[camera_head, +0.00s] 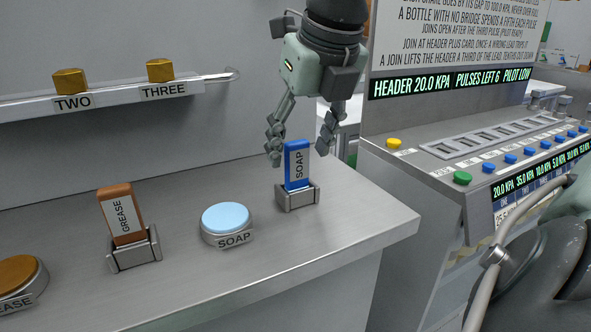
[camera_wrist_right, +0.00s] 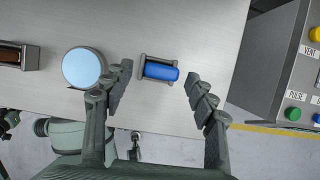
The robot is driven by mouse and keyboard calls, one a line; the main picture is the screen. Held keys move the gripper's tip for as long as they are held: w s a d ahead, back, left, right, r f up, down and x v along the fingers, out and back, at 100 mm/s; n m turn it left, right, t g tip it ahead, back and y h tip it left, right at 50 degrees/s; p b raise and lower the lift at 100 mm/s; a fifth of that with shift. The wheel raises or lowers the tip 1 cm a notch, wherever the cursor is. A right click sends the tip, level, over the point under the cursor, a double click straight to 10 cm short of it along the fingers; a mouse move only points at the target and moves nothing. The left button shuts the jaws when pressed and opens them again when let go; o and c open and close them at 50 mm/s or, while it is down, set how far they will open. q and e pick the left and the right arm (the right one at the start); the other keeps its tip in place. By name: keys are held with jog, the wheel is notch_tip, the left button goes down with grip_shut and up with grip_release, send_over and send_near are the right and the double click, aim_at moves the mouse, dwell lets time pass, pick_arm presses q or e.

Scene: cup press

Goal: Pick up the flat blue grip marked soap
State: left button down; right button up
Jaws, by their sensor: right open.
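The flat blue grip marked SOAP (camera_head: 297,165) stands upright in a grey metal holder (camera_head: 297,198) near the right end of the counter. My right gripper (camera_head: 301,146) is open, pointing down, with its fingers on either side of the grip's upper part. In the right wrist view the blue grip (camera_wrist_right: 161,72) shows from above, between the open fingers (camera_wrist_right: 158,82) but a little beyond their line, with a gap on both sides. I cannot tell whether any finger touches it. My left gripper is not in view.
A light blue round button labelled SOAP (camera_head: 227,218) sits left of the grip. A brown grip marked GREASE (camera_head: 122,214) stands in its holder (camera_head: 135,255) further left. A control panel (camera_head: 480,150) with coloured buttons stands to the right, past the counter's edge.

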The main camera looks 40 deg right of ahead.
aim_at(297, 172)
jog(key=shift+x, duration=1.45)
jog(key=shift+c, duration=0.6)
jog(key=shift+w, duration=0.1)
jog(key=c, duration=1.1)
jog(key=shift+r, duration=0.15)
